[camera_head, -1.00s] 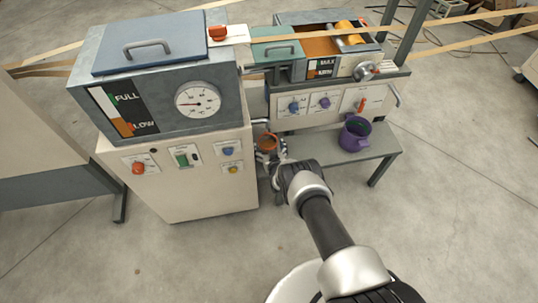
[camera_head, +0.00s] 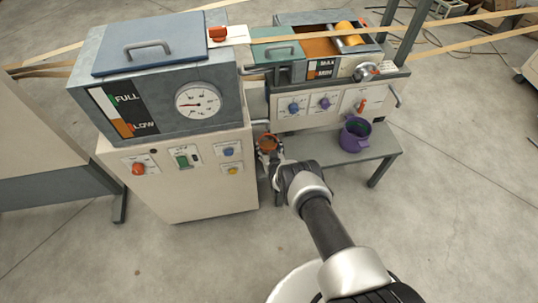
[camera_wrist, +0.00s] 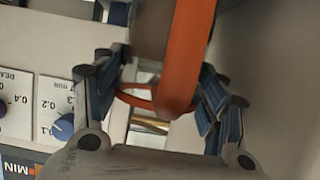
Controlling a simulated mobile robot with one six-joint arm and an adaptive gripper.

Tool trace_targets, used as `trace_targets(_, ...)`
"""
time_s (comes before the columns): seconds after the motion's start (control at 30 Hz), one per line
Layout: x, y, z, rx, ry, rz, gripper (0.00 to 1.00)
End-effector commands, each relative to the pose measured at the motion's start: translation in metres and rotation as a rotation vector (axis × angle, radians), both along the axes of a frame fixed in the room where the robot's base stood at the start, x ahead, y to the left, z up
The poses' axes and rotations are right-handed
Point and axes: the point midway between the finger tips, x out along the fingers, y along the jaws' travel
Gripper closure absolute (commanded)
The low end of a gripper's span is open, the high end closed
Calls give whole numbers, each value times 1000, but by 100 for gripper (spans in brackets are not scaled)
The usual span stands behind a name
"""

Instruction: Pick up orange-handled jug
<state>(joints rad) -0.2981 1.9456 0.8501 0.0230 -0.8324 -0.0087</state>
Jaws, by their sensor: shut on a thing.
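The orange-handled jug (camera_head: 268,141) shows in the head view as a small orange-rimmed vessel beside the cream cabinet, at the left end of the grey bench. In the wrist view its orange handle (camera_wrist: 185,65) runs down between the two fingers, with a grey jug body behind it. My gripper (camera_wrist: 165,90) is shut on the jug's handle, a blue-padded finger on each side. In the head view my gripper (camera_head: 270,156) is at the jug, which is partly hidden by the fingers. I cannot tell whether the jug is clear of the bench.
A purple jug (camera_head: 355,135) stands on the grey bench (camera_head: 335,156) to the right. The cream cabinet (camera_head: 190,180) with gauge and knobs is close on the left. Open floor lies in front.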

Motion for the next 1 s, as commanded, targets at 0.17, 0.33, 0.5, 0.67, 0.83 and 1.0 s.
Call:
trace_targets(0.17,1,0,2,1,-4,0,83)
trace_targets(0.33,2,-1,6,1,-4,-1,83)
trace_targets(0.5,3,-3,23,2,-6,0,83)
trace_targets(0.67,3,-3,48,2,-6,0,83)
trace_targets(0.83,3,-3,76,2,-6,0,83)
trace_targets(1.0,11,-33,73,1,-4,-5,83)
